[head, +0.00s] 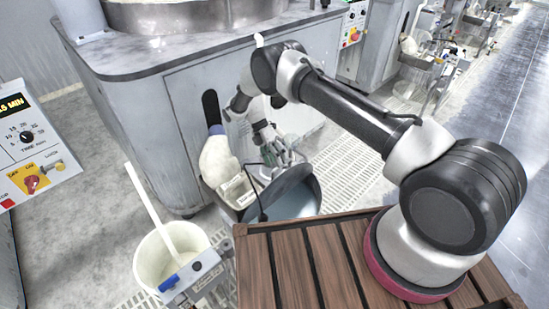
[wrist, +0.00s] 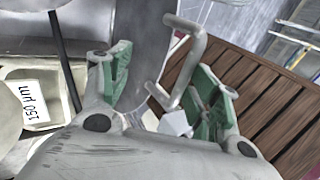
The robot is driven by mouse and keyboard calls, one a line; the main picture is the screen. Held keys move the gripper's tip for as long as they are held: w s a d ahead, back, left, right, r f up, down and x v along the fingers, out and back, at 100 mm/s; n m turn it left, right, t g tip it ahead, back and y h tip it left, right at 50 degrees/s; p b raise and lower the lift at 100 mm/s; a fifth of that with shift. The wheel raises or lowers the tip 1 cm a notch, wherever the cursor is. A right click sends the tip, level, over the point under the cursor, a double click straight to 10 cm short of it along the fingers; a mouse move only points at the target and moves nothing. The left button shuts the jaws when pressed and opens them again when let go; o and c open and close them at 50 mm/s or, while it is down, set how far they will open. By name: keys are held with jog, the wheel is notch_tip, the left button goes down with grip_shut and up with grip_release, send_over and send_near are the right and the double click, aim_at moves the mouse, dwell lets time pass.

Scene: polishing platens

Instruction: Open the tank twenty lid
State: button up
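A round grey tank (head: 310,190) stands just beyond my wooden deck in the head view. A darker grey lid (head: 282,188) shows at it and looks tilted; how far it is open I cannot tell. No number twenty is readable. My gripper (head: 275,152) is above the tank, pointing down. In the wrist view my gripper (wrist: 165,90) has its two green-padded fingers apart. A bent metal handle (wrist: 190,62) passes between them, with a small white block (wrist: 175,122) at its lower end. I see no clear contact on both sides.
A white bucket (head: 160,262) with a stick stands lower left. The grey machine cabinet (head: 180,110) is close behind. Open floor lies at right.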

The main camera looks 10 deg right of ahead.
jog(key=shift+a+f, duration=0.1)
jog(key=shift+w+a+r, duration=0.1)
jog(key=shift+w+r, duration=0.05)
jog(key=shift+r, duration=0.1)
jog(key=shift+c, duration=0.8)
jog(key=v, duration=1.1)
jog(key=shift+r, duration=0.3)
jog(key=shift+c, duration=0.2)
